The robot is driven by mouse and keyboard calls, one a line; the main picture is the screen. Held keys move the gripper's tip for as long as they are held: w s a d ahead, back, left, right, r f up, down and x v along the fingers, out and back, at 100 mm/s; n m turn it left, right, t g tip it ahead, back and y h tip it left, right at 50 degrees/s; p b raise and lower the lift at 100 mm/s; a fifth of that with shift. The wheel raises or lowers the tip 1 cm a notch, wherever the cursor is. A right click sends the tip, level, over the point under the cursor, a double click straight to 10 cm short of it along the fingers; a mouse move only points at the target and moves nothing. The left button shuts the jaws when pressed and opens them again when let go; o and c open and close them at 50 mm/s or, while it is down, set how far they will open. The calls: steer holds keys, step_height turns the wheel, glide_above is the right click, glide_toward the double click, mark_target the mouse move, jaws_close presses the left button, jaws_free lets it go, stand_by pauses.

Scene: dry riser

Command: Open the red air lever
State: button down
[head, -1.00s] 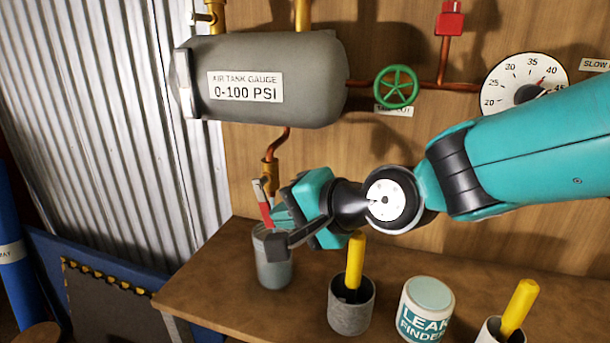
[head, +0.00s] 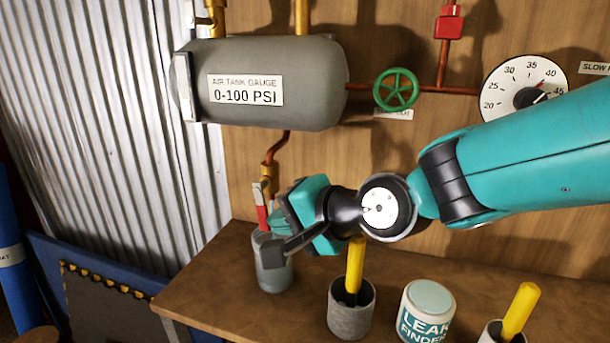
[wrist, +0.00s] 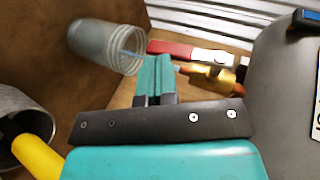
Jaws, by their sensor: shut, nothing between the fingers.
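The red air lever (head: 261,207) hangs down from a brass valve (head: 269,172) below the grey tank, in front of the wooden wall. In the wrist view the lever (wrist: 168,48) lies just beyond my fingertips, with its bare metal part running right above the brass valve (wrist: 208,74). My gripper (head: 276,216) is just right of the lever in the head view. It is shut and empty, and its teal fingers (wrist: 153,62) are pressed together in the wrist view. I cannot tell whether the fingertips touch the lever.
A grey tank (head: 320,80) is above. A clear jar (head: 273,268) stands on the bench right below the lever and close to my fingers. A grey cup with a yellow handle (head: 350,318) and a Leak Finder tub (head: 427,308) stand to the right.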

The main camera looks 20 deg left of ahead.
steer(key=b+v, duration=0.1)
steer(key=v, duration=1.6)
steer(key=shift+d, duration=0.2)
steer(key=shift+r, duration=0.1)
